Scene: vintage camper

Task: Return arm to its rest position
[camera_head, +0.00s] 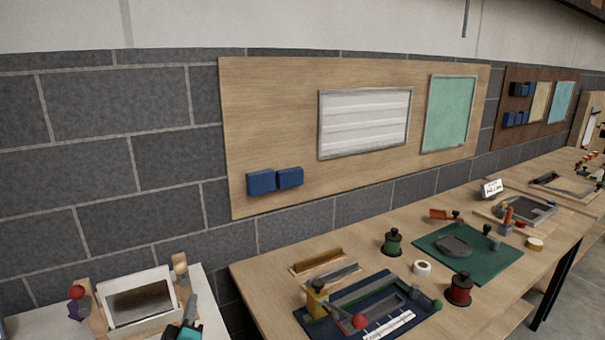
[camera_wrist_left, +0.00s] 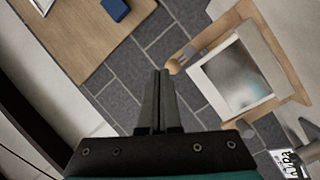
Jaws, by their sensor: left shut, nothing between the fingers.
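My left gripper (camera_head: 192,302) shows at the bottom left of the head view, low beside a wooden stand with a white-framed panel. In the left wrist view the two dark fingers of my left gripper (camera_wrist_left: 160,74) are pressed together with nothing between them. The left arm behind the gripper is mostly out of the head view. My right gripper is in neither view.
The white-framed panel (camera_head: 105,291) stands on a white surface close to the gripper. It also shows in the left wrist view (camera_wrist_left: 232,76). A wooden workbench (camera_head: 262,287) to the right bears a navy tray (camera_head: 375,329), a green mat (camera_head: 490,262) and spools.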

